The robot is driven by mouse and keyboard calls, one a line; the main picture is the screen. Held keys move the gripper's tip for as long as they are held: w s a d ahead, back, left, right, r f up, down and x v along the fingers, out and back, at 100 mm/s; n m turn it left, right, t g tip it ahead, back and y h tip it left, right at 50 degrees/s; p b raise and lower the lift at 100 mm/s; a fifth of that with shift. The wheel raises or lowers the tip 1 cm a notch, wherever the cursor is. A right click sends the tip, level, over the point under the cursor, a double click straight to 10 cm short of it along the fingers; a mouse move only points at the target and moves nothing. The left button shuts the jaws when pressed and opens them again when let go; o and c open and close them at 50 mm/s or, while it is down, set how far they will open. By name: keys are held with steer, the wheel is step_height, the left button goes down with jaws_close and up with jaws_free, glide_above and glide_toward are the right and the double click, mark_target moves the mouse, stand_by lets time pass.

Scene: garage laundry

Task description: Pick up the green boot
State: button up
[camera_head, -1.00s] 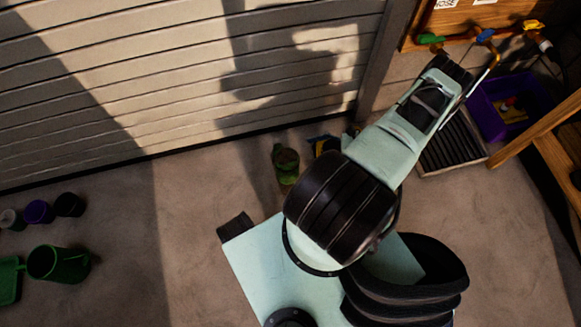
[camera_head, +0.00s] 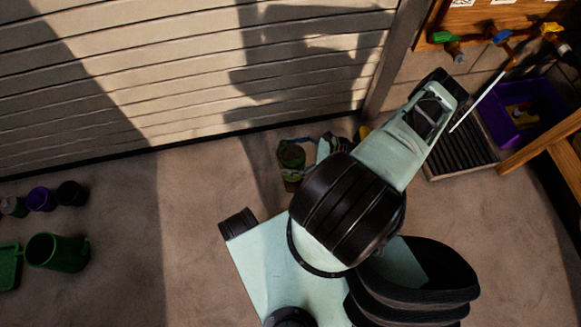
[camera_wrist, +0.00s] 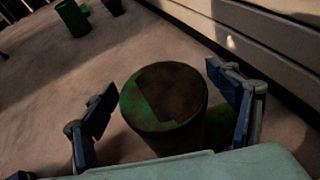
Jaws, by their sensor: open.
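The green boot (camera_head: 291,160) stands on the floor near the garage door, and its green and brown surface is partly in shadow. In the wrist view the boot (camera_wrist: 165,112) is seen from above as a round green form with a dark brown top. My gripper (camera_wrist: 164,88) is open, with one blue finger to the left of the boot and one to the right. Gaps show between the boot and both fingers. In the head view my arm hides most of the gripper; the boot's lower part is hidden in the wrist view.
The slatted garage door (camera_head: 200,70) closes off the back. A green bucket (camera_head: 58,253) and a purple pot (camera_head: 41,199) stand on the floor at left. A purple crate (camera_head: 518,112) and a ridged tray (camera_head: 455,150) are at right. Floor left of the boot is clear.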

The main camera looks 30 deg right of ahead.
steer(key=shift+a, duration=0.15)
steer(key=c, duration=2)
steer(key=shift+w, duration=0.1)
steer(key=shift+c, duration=1.1)
steer(key=shift+r, duration=0.15)
